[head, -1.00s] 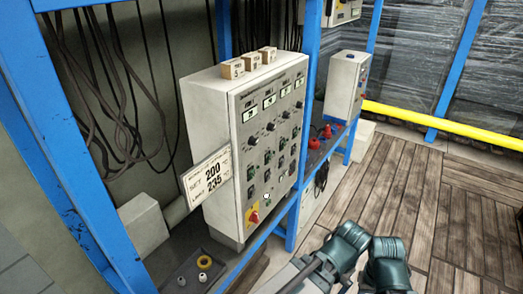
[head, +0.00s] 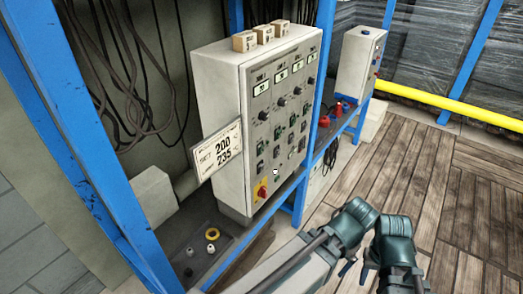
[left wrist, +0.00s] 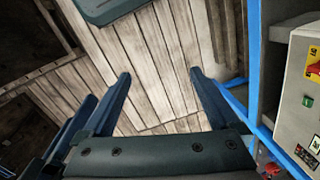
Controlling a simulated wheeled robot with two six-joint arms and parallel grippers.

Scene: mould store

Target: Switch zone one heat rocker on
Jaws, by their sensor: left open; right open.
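A pale control cabinet (head: 220,115) stands on a blue-framed shelf in the head view. Its front has a row of displays, a row of knobs and rows of small dark and green rockers. The leftmost upper rocker (head: 263,145) is in the first column; its label and position are too small to read. My left gripper (left wrist: 160,75) is open and empty in the left wrist view, over the wooden floor, left of the cabinet, which shows at the right edge (left wrist: 298,75). My right gripper (head: 392,255) is low at the right, open and apart from the cabinet.
A red-and-yellow switch (head: 261,189) sits low on the cabinet. A card reading 200 and 235 (head: 217,148) sticks out at its left. Small boxes (head: 263,34) stand on top. A blue post (head: 322,60) rises beside it. The wooden floor (head: 440,200) is clear at right.

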